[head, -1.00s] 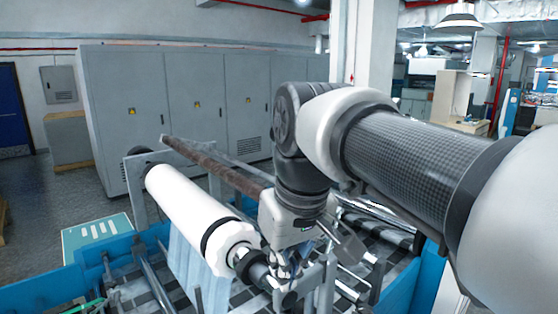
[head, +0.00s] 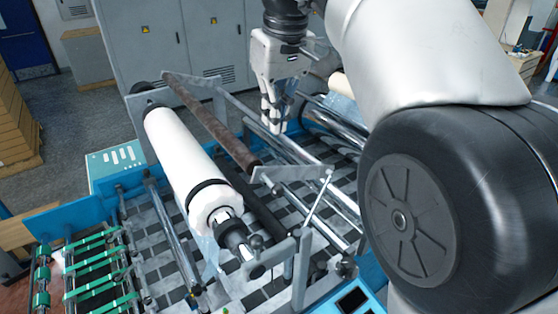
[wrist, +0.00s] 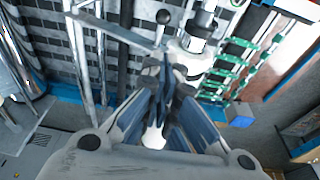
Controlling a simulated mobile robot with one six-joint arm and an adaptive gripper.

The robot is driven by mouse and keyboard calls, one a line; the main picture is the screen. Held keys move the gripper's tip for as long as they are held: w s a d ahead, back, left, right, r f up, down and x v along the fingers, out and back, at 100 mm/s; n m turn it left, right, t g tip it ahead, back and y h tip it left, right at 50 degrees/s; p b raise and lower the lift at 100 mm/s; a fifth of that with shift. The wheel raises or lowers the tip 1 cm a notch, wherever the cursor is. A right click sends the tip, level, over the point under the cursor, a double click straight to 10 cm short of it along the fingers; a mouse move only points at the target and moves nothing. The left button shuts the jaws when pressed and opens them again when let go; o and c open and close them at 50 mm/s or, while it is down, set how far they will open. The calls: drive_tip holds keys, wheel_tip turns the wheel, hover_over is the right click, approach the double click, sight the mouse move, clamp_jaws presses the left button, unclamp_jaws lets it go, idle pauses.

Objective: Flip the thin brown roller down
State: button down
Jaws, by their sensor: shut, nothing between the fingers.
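The thin brown roller (head: 212,122) slants across the head view, raised above the machine bed, just right of the thick white roll (head: 185,160). Its near end meets a grey metal arm plate (head: 290,184). My gripper (head: 272,128) points down to the right of the brown roller, apart from it in the picture, with its fingers shut and empty. In the wrist view the shut fingers (wrist: 172,78) fill the middle. The white roll's end (wrist: 190,58) shows just beyond them there. I cannot make out the brown roller in the wrist view.
The blue machine frame (head: 75,215) surrounds the bed. Metal bars and a post (head: 302,270) stand at the near end. Green-banded rollers (head: 95,265) lie at the left. Grey cabinets (head: 150,40) stand behind the machine.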

drive_tip(key=b, duration=0.2)
hover_over(272, 184)
drive_tip(key=f, duration=1.2)
drive_tip(key=shift+s+d+f, duration=0.15)
drive_tip(key=shift+s+f, duration=0.05)
drive_tip(key=shift+s, duration=0.1)
drive_tip(key=shift+s+d+f, duration=0.1)
drive_tip(key=shift+f, duration=0.6)
